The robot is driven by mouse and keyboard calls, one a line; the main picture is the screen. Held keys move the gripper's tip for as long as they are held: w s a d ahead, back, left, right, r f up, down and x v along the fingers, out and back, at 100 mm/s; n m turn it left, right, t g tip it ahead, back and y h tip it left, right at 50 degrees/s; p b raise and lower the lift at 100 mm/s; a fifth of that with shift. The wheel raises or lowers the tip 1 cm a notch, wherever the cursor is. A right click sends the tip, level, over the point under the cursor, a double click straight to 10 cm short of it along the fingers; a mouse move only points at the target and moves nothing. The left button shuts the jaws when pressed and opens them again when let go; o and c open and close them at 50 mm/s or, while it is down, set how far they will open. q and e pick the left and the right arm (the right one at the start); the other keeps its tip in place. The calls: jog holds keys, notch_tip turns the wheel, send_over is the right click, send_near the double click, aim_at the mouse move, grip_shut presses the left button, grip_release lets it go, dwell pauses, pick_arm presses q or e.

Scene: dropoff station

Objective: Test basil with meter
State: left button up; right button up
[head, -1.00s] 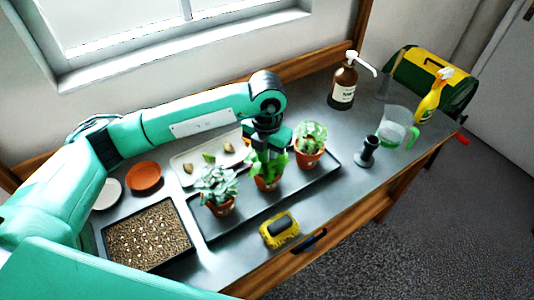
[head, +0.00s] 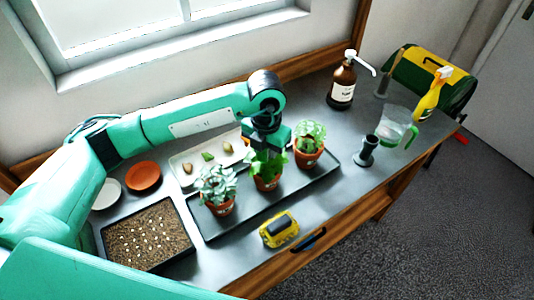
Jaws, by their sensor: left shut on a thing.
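The basil, as I take it, is the green leafy plant in the middle terracotta pot (head: 267,184) of the row on the dark tray. My left gripper (head: 268,150) is directly over this pot, pointing down at its leaves. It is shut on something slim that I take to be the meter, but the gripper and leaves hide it. Whether its tip is in the soil I cannot tell. A small dark stand (head: 366,152) is right of the tray, with nothing clearly seen in it. My right gripper is not in view.
A succulent pot (head: 219,206) and another leafy pot (head: 308,158) flank the basil closely on the dark tray (head: 240,219). A yellow, dark-topped item (head: 280,230) lies near the front edge. A pump bottle (head: 342,88), jug (head: 395,127) and spray bottle (head: 430,98) are at right.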

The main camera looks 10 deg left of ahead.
pick_arm(q)
jog(key=o, duration=1.1)
notch_tip(320, 180, up, 10)
jog(key=shift+r+b, duration=0.1)
jog(key=shift+b, duration=1.15)
notch_tip(320, 180, up, 2)
jog(key=shift+r, duration=0.75)
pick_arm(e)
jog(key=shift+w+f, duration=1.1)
